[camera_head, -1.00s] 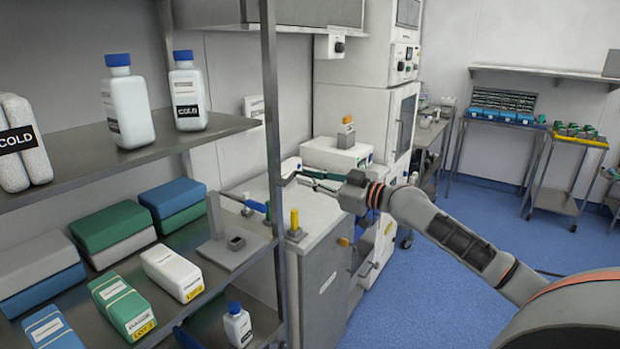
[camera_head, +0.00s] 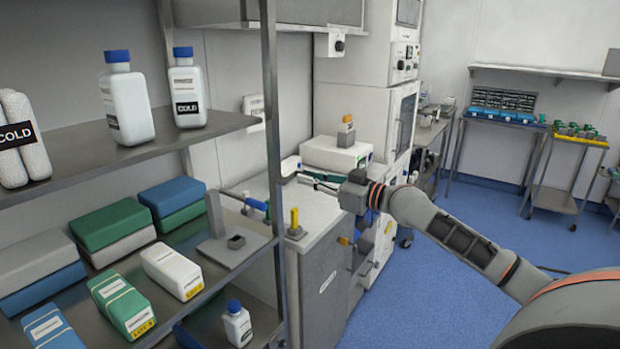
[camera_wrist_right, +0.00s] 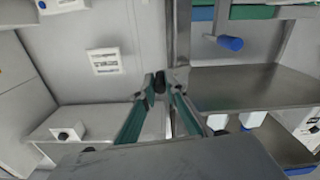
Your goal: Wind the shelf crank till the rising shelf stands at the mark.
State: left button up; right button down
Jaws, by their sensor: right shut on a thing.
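The upper grey shelf (camera_head: 80,150) of the rack at left carries two blue-capped white bottles (camera_head: 128,105) and white cold packs (camera_head: 22,140). I take it as the rising shelf. My right gripper (camera_head: 298,177) reaches in from the right to the rack's front post. In the right wrist view my right gripper (camera_wrist_right: 160,88) is shut on a small dark grip, which I take as the handle of the shelf crank (camera_wrist_right: 180,75); the fingers hide part of it. I cannot pick out the mark. My left gripper is out of view.
The rack post (camera_head: 270,100) stands close beside my right gripper. A white cabinet (camera_head: 330,225) with small levers stands below my arm. Blue floor (camera_head: 470,240) is open at right.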

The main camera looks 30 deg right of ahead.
jog(key=f+m, duration=0.1)
jog(key=m, duration=0.2)
jog(key=shift+f+m, duration=0.35)
jog(key=shift+m, duration=0.05)
jog(key=shift+s+a+f+m+p, duration=0.15)
jog(key=shift+a+f+m+p, duration=0.3)
jog(key=shift+m, duration=1.15)
jog(key=shift+s+a+f+m+p, duration=0.2)
jog(key=shift+f+m, duration=0.35)
jog(key=shift+m, duration=1.05)
jog(key=shift+s+a+f+m+p, duration=0.1)
jog(key=shift+a+f+m+p, duration=0.3)
jog(key=shift+m, duration=1.2)
jog(key=shift+f, duration=0.15)
jog(key=c, duration=2)
grip_release()
jog(key=shift+c, duration=0.2)
